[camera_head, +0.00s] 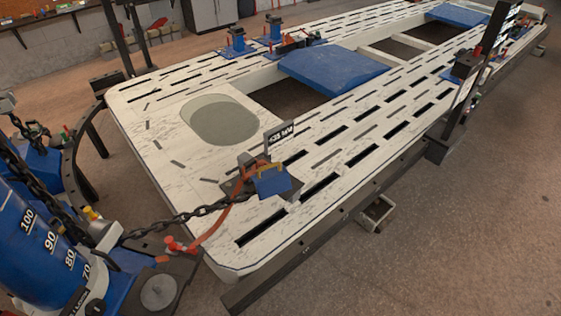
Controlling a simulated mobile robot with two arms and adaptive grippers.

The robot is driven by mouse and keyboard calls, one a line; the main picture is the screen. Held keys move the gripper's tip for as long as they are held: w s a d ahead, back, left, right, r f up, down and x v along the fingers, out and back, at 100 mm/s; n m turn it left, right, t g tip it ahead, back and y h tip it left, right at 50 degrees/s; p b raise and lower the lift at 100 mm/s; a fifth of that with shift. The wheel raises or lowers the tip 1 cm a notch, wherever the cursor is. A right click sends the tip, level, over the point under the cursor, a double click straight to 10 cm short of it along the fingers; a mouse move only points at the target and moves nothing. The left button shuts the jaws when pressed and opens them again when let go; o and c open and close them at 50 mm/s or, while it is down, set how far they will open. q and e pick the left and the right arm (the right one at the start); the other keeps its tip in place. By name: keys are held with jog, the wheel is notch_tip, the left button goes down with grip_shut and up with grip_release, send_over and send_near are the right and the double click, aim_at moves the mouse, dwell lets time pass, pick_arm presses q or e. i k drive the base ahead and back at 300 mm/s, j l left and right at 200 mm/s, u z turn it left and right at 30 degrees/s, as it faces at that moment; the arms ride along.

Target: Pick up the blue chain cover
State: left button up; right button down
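A small blue piece (272,181) with a yellow edge or handle on top, which looks like the blue chain cover, sits on the near part of the white slotted bench (190,165). It is over or beside the clamp at the end of a dark chain (190,215); I cannot tell which. An orange-red strap (222,222) runs from beside it down to the left. A small dark sign (279,135) stands just behind it. Neither of my grippers is in view.
A blue pulling tower (35,245) with number marks stands at the near left, with the chain stretched from it to the bench. Blue clamps (237,42) stand on the far edge. A dark post (470,80) rises at the right. The floor (450,240) at the near right is clear.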

aim_at(269, 182)
jog(key=i+l+u, duration=0.1)
jog(key=i+l, duration=0.25)
jog(key=i+l+u, duration=0.1)
jog(key=i+l, duration=0.25)
jog(key=l, duration=0.2)
